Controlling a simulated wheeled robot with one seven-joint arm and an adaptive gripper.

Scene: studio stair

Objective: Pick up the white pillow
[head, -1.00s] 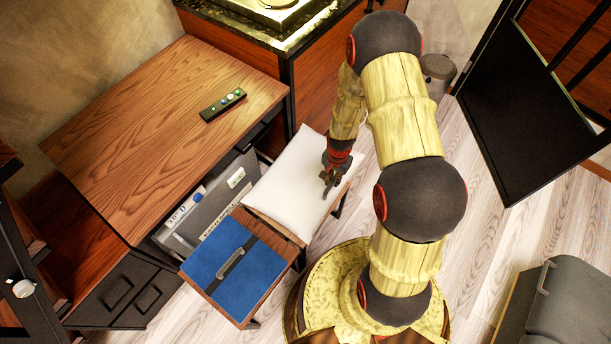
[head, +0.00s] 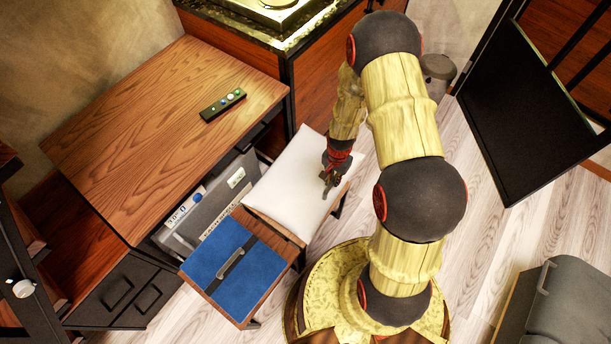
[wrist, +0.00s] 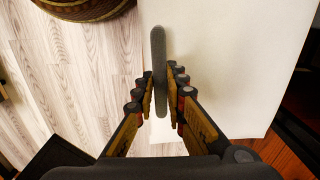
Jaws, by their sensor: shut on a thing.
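The white pillow (head: 293,184) lies on a small wood-topped seat or stool, beside the desk. It fills much of the wrist view (wrist: 235,70) as a pale, flat surface. My gripper (head: 328,190) points down at the pillow's right part in the head view. A grey upright bar shows between the fingers, and any pinched fold of cloth is hidden. The pillow still appears to rest on its support.
A blue folder-like pad (head: 225,272) with a dark handle lies close to the pillow's lower left. The wooden desk (head: 150,130) holds a remote (head: 222,104). A dark screen (head: 525,110) stands at the right. Pale floor (head: 480,240) is open to the right.

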